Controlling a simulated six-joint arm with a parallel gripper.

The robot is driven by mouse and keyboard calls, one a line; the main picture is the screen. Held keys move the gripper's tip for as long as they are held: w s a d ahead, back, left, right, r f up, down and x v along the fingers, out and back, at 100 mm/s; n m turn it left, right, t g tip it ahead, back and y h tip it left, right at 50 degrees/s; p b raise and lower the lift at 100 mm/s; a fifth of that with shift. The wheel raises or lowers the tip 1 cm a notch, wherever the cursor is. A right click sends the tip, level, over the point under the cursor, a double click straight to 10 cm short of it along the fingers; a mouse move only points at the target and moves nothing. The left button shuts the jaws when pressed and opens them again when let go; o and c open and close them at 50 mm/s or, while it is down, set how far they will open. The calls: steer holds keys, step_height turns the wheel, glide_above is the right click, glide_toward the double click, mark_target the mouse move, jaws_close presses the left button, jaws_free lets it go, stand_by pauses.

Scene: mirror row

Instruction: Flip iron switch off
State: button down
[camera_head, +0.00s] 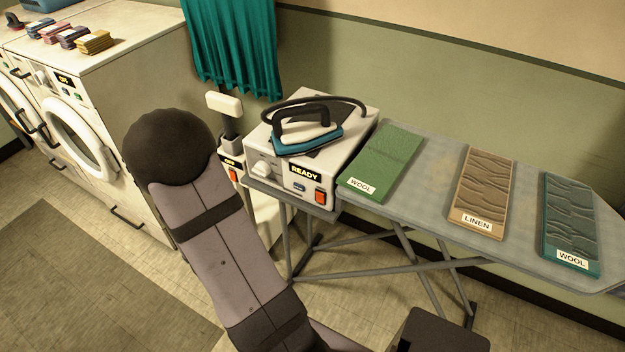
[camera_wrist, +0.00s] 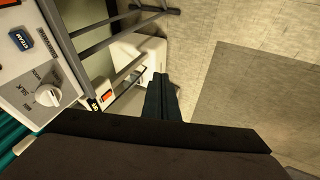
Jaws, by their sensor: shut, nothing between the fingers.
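The iron (camera_head: 307,126), with a blue base and black handle, rests on a white station box (camera_head: 345,145). The box's front has a READY display (camera_head: 305,172), a blue button (camera_head: 299,187), a dial (camera_head: 263,168) and an orange-red rocker switch (camera_head: 320,197). In the wrist view the dial (camera_wrist: 42,92) and blue STEAM button (camera_wrist: 20,40) show at left; the READY display and its switch are out of that view. My gripper (camera_wrist: 162,80) shows in the wrist view, its dark fingers shut and empty, apart from the panel. I cannot make out my gripper in the head view.
A narrow unit left of the station has an OFF display (camera_head: 231,161) and its own orange switch (camera_head: 233,175), also in the wrist view (camera_wrist: 107,97). The ironing board (camera_head: 432,165) carries green, brown and teal fabric pieces. Washers (camera_head: 115,75) stand at left.

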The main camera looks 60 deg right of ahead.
steer(key=s+d+r+g+h+p, duration=0.3)
steer(key=s+d+r+h+p, duration=0.1)
steer(key=s+d+r+p, duration=0.6)
step_height(320, 180, up, 4)
steer(key=shift+s+d+f+n+g+h+p, duration=0.3)
steer(key=shift+s+h+p, duration=0.1)
steer(key=shift+p, duration=0.75)
steer(key=shift+w+f, duration=0.1)
steer(key=b, duration=0.4)
glide_toward(319, 196)
steer(key=a+f+x, duration=0.1)
steer(key=x, duration=0.4)
steer(key=shift+d+r, duration=0.2)
steer(key=shift+d, duration=0.45)
steer(key=shift+d+r, duration=0.1)
